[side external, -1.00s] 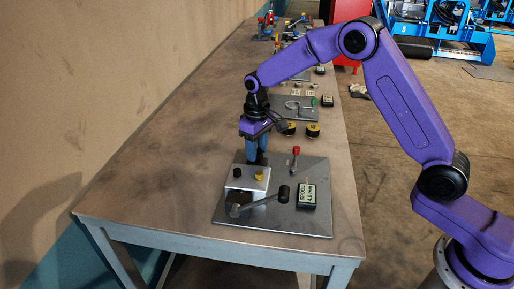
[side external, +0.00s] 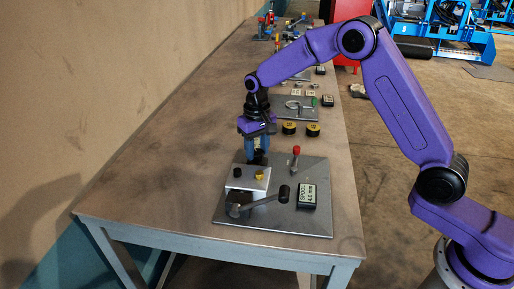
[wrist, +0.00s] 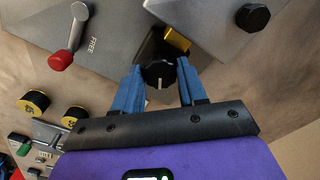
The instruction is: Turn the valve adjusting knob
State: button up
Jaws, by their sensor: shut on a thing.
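The black valve adjusting knob (wrist: 160,74) has a pale pointer line and sits between my two blue fingers in the wrist view. My gripper (wrist: 160,80) is shut on it, pointing down, one finger on each side. In the side view my gripper (side external: 257,158) is low behind the grey valve block (side external: 247,182), and the block and fingers mostly hide the knob. The block carries a black cap (side external: 237,173) and a yellow cap (side external: 260,175) on top.
A lever with a black ball end (side external: 283,192) juts from the block's front. A red-topped lever (side external: 296,151) and a labelled black box (side external: 307,196) stand on the grey plate (side external: 290,222). Two black-and-yellow discs (side external: 313,130) lie behind. The bench's left side is clear.

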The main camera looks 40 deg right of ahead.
aim_at(257, 152)
jog(key=shift+r, duration=0.1)
jog(key=o, duration=1.1)
jog(key=shift+c, duration=0.2)
notch_tip(257, 152, up, 17)
jog(key=shift+r, duration=0.2)
jog(key=s+a+f+n, duration=0.2)
jog(key=s+n, duration=0.5)
jog(key=s, duration=1.2)
jog(key=s+d+f+n, duration=0.3)
jog(key=s+d, duration=0.2)
jog(key=s, duration=0.5)
jog(key=s+d+f+n, duration=0.3)
jog(key=s+d, duration=0.1)
jog(key=s, duration=0.6)
jog(key=shift+d+f, duration=0.4)
